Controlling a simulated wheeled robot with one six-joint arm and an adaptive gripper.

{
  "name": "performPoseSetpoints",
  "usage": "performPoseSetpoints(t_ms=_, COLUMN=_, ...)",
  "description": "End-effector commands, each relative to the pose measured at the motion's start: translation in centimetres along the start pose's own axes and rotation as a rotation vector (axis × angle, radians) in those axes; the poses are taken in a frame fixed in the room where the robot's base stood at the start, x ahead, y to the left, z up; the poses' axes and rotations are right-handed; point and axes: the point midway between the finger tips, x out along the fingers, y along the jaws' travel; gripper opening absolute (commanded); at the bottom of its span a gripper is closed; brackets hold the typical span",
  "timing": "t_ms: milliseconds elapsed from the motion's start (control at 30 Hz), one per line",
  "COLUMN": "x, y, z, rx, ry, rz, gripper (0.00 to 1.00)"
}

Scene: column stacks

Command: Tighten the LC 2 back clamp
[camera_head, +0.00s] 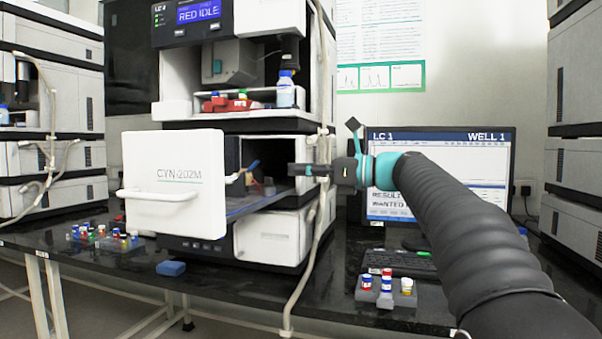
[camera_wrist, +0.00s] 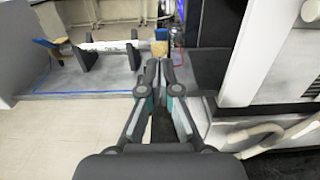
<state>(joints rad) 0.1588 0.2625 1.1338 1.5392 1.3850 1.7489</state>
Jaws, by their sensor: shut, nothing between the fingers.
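In the head view, the middle instrument's column drawer (camera_head: 262,203) is pulled open behind a white front marked CYN-202M (camera_head: 179,184). Its top label begins with LC; the number is hard to read. In the wrist view, a pale column (camera_wrist: 107,46) lies across two dark clamps, one at left (camera_wrist: 80,58) and one at right (camera_wrist: 133,55). I cannot tell which is the back one, or how tight either is. My gripper (camera_head: 292,170) is shut and empty at the drawer's right side. Its fingertips (camera_wrist: 159,64) are close to the right clamp, seemingly apart from it.
A pale hose (camera_head: 321,200) hangs just by my gripper. A monitor (camera_head: 440,165) reading LC 1, WELL 1 stands at right behind my arm. A vial rack (camera_head: 388,290) sits in front of it.

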Motion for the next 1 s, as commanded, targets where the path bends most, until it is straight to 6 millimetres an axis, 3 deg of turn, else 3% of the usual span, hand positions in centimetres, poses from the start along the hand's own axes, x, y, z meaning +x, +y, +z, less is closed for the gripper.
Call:
performPoseSetpoints(t_ms=200, x=3.9, y=0.0, z=-0.1, rx=0.001, ry=0.000, rz=0.002, gripper=0.00)
performPoseSetpoints(t_ms=400, x=6.3, y=0.0, z=-0.1, rx=-0.001, ry=0.002, rz=0.000, gripper=0.00)
performPoseSetpoints(t_ms=1000, x=7.1, y=0.0, z=0.0, rx=-0.001, ry=0.002, rz=-0.002, gripper=0.00)
